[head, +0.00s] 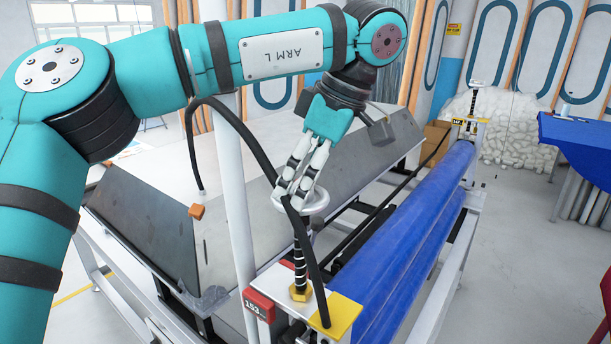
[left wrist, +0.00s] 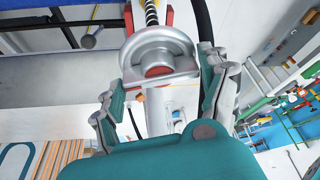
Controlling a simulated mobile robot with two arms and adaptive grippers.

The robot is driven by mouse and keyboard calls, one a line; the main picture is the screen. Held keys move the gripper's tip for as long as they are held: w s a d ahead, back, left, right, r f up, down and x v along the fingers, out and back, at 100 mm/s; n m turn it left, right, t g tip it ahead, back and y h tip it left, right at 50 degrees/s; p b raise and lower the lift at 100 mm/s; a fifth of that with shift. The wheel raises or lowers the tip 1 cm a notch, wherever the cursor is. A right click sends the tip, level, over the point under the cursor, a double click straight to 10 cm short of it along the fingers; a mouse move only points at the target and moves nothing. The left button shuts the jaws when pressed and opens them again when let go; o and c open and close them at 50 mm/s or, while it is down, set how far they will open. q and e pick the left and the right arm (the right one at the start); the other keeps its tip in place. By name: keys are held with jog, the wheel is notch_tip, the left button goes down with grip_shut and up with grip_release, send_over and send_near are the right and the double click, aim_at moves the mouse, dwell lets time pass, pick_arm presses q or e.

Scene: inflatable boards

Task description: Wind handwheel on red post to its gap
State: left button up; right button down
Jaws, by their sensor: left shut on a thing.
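The handwheel (head: 318,204) is a pale grey ring on top of a dark threaded screw (head: 301,255). My left gripper (head: 294,192) comes down on it from above and is shut on its rim. In the left wrist view the handwheel (left wrist: 158,45) sits between the two fingers, with a red centre. The red post block (head: 258,304) carries a white number label at the near end of the machine. The screw goes down to a yellow nut beside a yellow plate (head: 343,315). The gap below is hidden. My right gripper is not in view.
A blue roll (head: 415,240) runs back along the machine to a yellow-topped post (head: 470,122) with another handwheel. A black cable (head: 305,245) hangs in front of the screw. A white upright pole (head: 228,190) stands close left. A blue table (head: 580,145) is far right.

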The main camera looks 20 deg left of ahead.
pick_arm(q)
jog(key=shift+f, duration=0.25)
jog(key=o, duration=0.9)
jog(key=shift+o, duration=1.2)
jog(key=shift+a, duration=0.2)
jog(key=v, duration=1.2)
jog(key=shift+r, duration=0.15)
